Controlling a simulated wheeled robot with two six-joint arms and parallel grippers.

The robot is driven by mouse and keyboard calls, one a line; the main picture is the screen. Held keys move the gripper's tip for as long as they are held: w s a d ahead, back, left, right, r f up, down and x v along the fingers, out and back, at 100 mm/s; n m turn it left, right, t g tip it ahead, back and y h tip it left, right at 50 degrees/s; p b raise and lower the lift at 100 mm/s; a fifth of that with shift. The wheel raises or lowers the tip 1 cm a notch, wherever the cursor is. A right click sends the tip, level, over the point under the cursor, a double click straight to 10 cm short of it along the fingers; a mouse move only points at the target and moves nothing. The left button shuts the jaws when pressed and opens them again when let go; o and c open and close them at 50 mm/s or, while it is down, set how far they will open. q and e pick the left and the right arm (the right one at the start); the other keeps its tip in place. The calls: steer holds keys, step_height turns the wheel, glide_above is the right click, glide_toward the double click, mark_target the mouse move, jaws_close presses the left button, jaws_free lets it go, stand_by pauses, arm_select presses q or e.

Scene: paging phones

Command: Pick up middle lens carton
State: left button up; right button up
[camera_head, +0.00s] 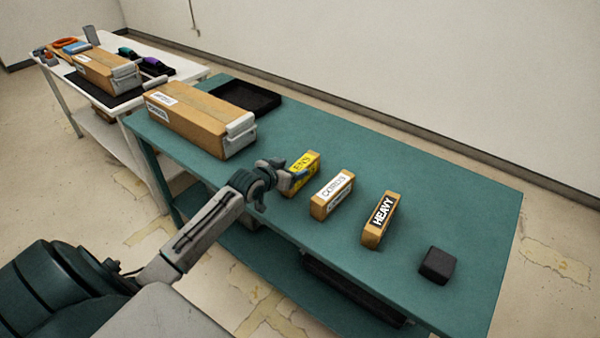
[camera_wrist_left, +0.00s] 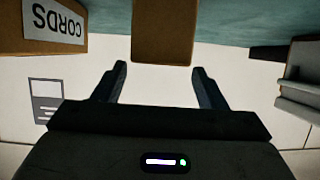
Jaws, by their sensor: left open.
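The lens carton (camera_head: 309,164) is a small brown box with a yellow label, partly hidden by my left gripper. It stands on the teal table as the leftmost of three small cartons. My left gripper (camera_head: 293,178) is at its near left side. In the left wrist view, the carton's plain brown face (camera_wrist_left: 163,32) is just beyond and between the open fingers (camera_wrist_left: 158,72), with nothing gripped. The cords carton (camera_head: 332,195) with a white label stands to its right and also shows in the left wrist view (camera_wrist_left: 55,25). My right gripper is not in view.
The heavy carton (camera_head: 379,220) and a black block (camera_head: 437,265) stand farther right on the teal table (camera_head: 450,190). A white table (camera_head: 165,62) stands behind.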

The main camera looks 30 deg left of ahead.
mark_target(299, 166)
arm_select(q)
steer(key=x, duration=0.4)
steer(key=shift+s+d, duration=0.1)
steer(key=shift+d, duration=0.05)
steer(key=shift+s, duration=0.1)
steer(key=c, duration=1.1)
steer(key=shift+c, duration=0.2)
